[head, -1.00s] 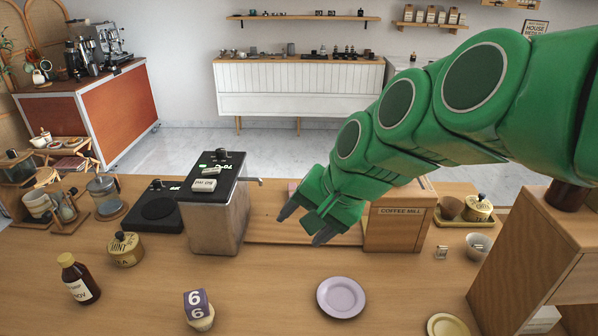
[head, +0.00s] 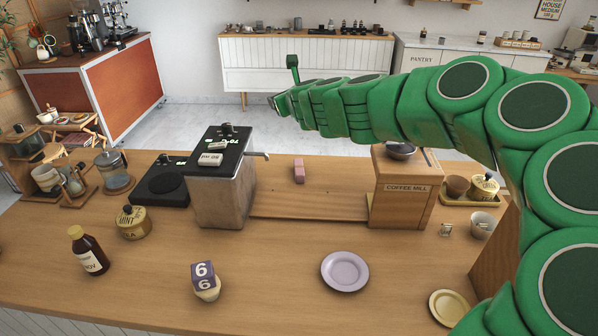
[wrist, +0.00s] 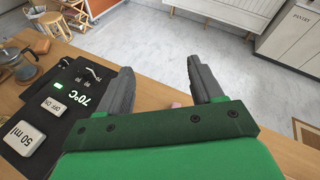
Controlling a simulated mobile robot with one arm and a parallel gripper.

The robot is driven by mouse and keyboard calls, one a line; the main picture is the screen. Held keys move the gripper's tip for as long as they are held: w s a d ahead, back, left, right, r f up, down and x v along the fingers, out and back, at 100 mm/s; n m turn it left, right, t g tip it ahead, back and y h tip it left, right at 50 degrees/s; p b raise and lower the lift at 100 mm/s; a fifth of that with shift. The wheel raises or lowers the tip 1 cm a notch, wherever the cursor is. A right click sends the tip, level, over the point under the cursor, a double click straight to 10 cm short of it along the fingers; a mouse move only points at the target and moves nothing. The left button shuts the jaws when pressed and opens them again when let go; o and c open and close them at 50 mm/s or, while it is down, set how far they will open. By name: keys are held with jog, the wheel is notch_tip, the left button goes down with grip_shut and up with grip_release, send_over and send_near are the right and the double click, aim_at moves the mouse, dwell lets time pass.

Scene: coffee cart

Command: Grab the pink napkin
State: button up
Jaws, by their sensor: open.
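The pink napkin (head: 299,171) appears as a small folded pink block on the wooden counter, between the grey dispenser box and the coffee mill. In the wrist view only a small pink patch (wrist: 176,106) shows, mostly hidden behind the gripper's base. My gripper (head: 276,102) is raised above and beyond the counter's far edge, apart from the napkin. In the wrist view my gripper (wrist: 160,70) has its two grey fingers wide apart with nothing between them.
The dispenser (head: 221,195) stands left of the napkin, its spout pointing right. The coffee mill (head: 401,200) stands to the right. A lilac plate (head: 345,271), a bottle (head: 88,252) and a numbered cube (head: 203,275) are nearer. Counter around the napkin is clear.

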jog(key=w+d+f+m+h, duration=0.4)
jog(key=f+m, duration=0.2)
jog(key=f, duration=0.2)
send_near(299, 169)
jog(key=x, duration=0.3)
jog(key=shift+w+r, duration=0.15)
jog(key=shift+w, duration=0.05)
jog(key=shift+x, duration=1.25)
jog(key=shift+f+x, duration=0.2)
jog(key=shift+x, duration=0.85)
jog(key=shift+f+x, duration=0.15)
jog(key=shift+x, duration=0.9)
jog(key=shift+w+f, duration=0.1)
jog(key=shift+w, duration=0.3)
jog(key=c, duration=1)
jog(key=shift+c, duration=0.2)
